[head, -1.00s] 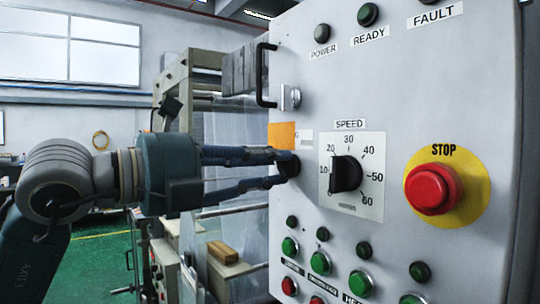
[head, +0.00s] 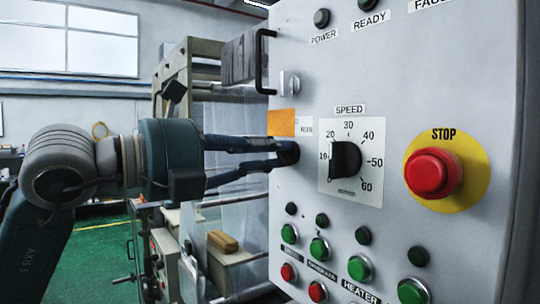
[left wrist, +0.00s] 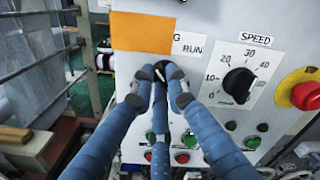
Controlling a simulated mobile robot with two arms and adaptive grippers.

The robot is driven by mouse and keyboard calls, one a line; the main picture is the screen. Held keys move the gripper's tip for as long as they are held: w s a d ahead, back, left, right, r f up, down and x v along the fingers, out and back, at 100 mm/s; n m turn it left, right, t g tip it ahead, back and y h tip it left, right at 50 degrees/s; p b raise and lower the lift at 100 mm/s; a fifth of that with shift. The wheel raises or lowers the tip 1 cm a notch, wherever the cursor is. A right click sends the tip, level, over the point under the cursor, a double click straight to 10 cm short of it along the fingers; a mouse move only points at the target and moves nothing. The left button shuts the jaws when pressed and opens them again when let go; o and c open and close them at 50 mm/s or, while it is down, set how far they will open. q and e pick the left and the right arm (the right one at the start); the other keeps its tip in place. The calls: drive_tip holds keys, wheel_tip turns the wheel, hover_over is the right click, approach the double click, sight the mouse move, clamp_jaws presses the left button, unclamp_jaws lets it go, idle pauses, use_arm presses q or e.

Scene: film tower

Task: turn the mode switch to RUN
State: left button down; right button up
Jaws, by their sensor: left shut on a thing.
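The black mode switch (head: 291,153) sits low on the left part of the grey panel, below a label reading RUN (head: 304,126). My left gripper (head: 279,152) comes in from the left and is shut on the switch. In the left wrist view, the blue fingers (left wrist: 158,86) close around the dark switch (left wrist: 160,68), with the RUN label (left wrist: 193,49) above and to the right. The fingers hide most of the switch, so I cannot tell which way it points. My right gripper is not in view.
An orange card (head: 281,122) covers part of the lettering left of RUN. The SPEED dial (head: 346,158) and red STOP button (head: 432,173) are to the right. Green buttons (head: 319,249) are below. A black handle (head: 260,62) stands out at the panel's left edge.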

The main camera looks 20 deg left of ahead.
use_arm(q)
drive_tip(key=m+b, duration=0.1)
drive_tip(key=m, duration=0.4)
drive_tip(key=m+b, duration=0.1)
drive_tip(key=m, duration=0.5)
drive_tip(key=m+b, duration=0.1)
drive_tip(key=m, duration=0.4)
drive_tip(key=shift+s+d+r, duration=0.25)
drive_tip(key=shift+d, duration=0.05)
drive_tip(key=shift+m+b, duration=0.3)
drive_tip(key=shift+m, duration=0.1)
drive_tip(key=c, duration=2)
unclamp_jaws()
